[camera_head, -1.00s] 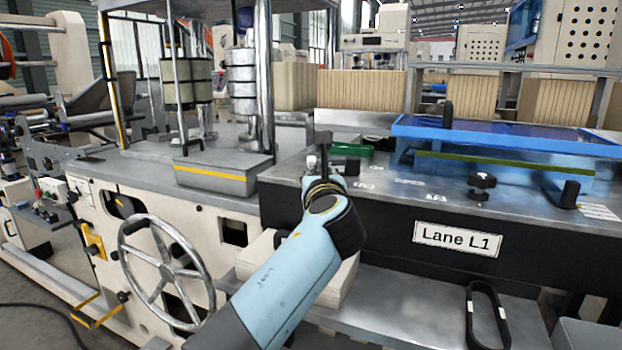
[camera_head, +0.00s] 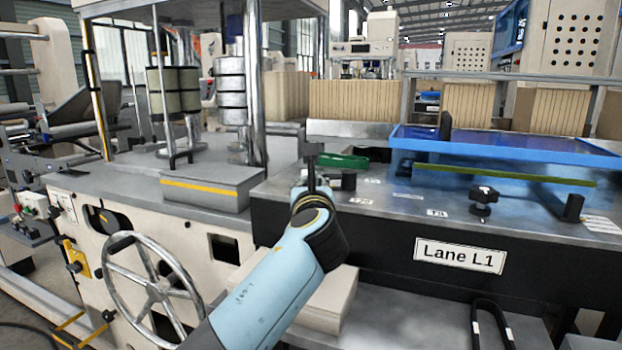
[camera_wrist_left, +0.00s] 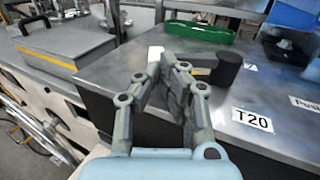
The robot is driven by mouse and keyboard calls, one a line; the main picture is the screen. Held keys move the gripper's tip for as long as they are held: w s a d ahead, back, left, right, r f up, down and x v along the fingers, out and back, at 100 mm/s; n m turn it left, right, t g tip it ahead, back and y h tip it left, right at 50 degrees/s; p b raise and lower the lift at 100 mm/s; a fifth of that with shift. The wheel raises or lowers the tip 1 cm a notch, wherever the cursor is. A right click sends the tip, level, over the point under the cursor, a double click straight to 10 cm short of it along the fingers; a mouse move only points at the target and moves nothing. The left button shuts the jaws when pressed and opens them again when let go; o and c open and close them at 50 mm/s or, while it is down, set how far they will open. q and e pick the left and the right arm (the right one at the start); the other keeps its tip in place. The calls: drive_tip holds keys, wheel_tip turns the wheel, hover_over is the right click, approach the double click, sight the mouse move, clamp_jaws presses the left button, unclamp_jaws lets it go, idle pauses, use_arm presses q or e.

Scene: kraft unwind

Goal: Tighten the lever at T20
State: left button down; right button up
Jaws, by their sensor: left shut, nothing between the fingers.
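The T20 label (camera_wrist_left: 252,119) lies on the grey metal table in the left wrist view. Behind it is a dark lever (camera_wrist_left: 228,68) with a thick round end; its arm runs left behind my fingers, so its other end is hidden. In the head view the lever (camera_head: 348,181) shows just right of my gripper. My left gripper (camera_wrist_left: 172,62) is shut and empty, close in front of the lever's hidden part; I cannot tell whether they touch. It also shows in the head view (camera_head: 311,172). My right gripper is in neither view.
A green tray (camera_head: 343,161) lies behind the lever, and a blue-framed panel (camera_head: 505,145) stands to the right. A black knob (camera_head: 483,196) stands on the table (camera_head: 400,221). A grey box with a yellow stripe (camera_head: 206,189) and a handwheel (camera_head: 150,285) are at the left.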

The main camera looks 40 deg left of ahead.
use_arm(q)
drive_tip(key=h+p, duration=0.1)
drive_tip(key=a+m+t+p, duration=0.1)
drive_tip(key=m+h+p, duration=0.1)
drive_tip(key=shift+w+a+r+t+h, duration=0.3)
drive_tip(key=shift+w+a+r, duration=0.05)
drive_tip(key=shift+a, duration=0.05)
drive_tip(key=shift+w+a+m+t+h+p, duration=0.15)
drive_tip(key=shift+a+m+t+h+p, duration=0.2)
drive_tip(key=shift+p, duration=0.2)
drive_tip(key=shift+w+a+f+m+t+h+p, duration=0.1)
drive_tip(key=shift+w+a+m+t+h+p, duration=0.15)
drive_tip(key=shift+h, duration=0.25)
drive_tip(key=shift+w+f+m+h+p, duration=0.1)
drive_tip(key=shift+m+h, duration=0.2)
drive_tip(key=shift+h, duration=0.15)
drive_tip(key=shift+w+a+f, duration=0.1)
drive_tip(key=shift+w+a, duration=0.15)
drive_tip(key=shift+w, duration=0.15)
drive_tip(key=shift+a, duration=0.1)
